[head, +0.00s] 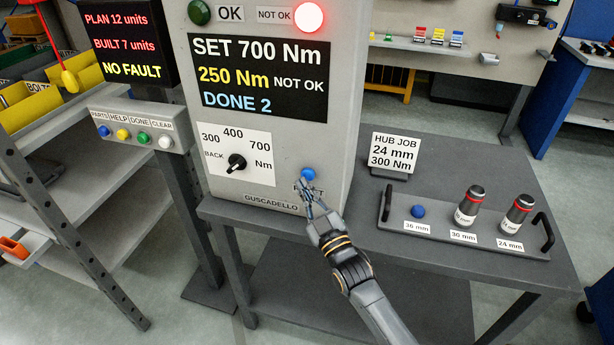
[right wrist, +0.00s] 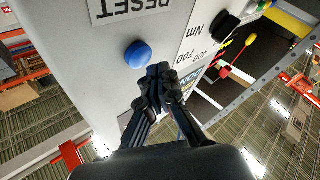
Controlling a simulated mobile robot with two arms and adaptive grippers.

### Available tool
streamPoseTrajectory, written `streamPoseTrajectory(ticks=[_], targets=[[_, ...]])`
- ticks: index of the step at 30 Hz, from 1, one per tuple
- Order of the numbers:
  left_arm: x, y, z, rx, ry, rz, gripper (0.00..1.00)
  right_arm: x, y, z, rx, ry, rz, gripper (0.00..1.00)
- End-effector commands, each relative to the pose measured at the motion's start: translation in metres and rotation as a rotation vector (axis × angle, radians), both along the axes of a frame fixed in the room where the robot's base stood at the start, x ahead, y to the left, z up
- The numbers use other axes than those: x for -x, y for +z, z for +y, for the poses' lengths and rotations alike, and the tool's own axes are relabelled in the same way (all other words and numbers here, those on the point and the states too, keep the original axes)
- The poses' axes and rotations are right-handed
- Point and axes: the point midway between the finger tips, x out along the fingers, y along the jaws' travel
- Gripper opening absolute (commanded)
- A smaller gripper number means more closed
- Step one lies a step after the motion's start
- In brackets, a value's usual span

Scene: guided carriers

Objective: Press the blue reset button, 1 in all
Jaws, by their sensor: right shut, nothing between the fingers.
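The blue reset button (head: 308,173) sticks out of the lower right of the grey controller's front (head: 335,120). It also shows in the right wrist view (right wrist: 138,55), beside the upside-down RESET label (right wrist: 130,8). My right gripper (head: 305,190) is shut and empty. In the head view its fingertips are just below the button and partly cover the label. In the right wrist view the fingertips (right wrist: 160,75) are just right of the button, apart from it in the picture. I cannot tell their exact gap to the panel. My left gripper is not in view.
The controller display (head: 258,78) reads SET 700 Nm, 250 Nm NOT OK, DONE 2; its red lamp (head: 309,17) is lit. A selector dial (head: 237,161) is left of the button. A socket tray (head: 470,248) stands right on the bench. A call-button box (head: 135,125) is left.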

Motion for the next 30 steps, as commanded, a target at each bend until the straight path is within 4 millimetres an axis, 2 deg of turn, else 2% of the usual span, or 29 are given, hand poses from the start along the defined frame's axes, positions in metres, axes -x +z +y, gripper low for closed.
streamPoseTrajectory(ticks=[30], targets=[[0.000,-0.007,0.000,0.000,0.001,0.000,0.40,-0.011,0.000,-0.003,0.001,0.000,0.000,0.00]])
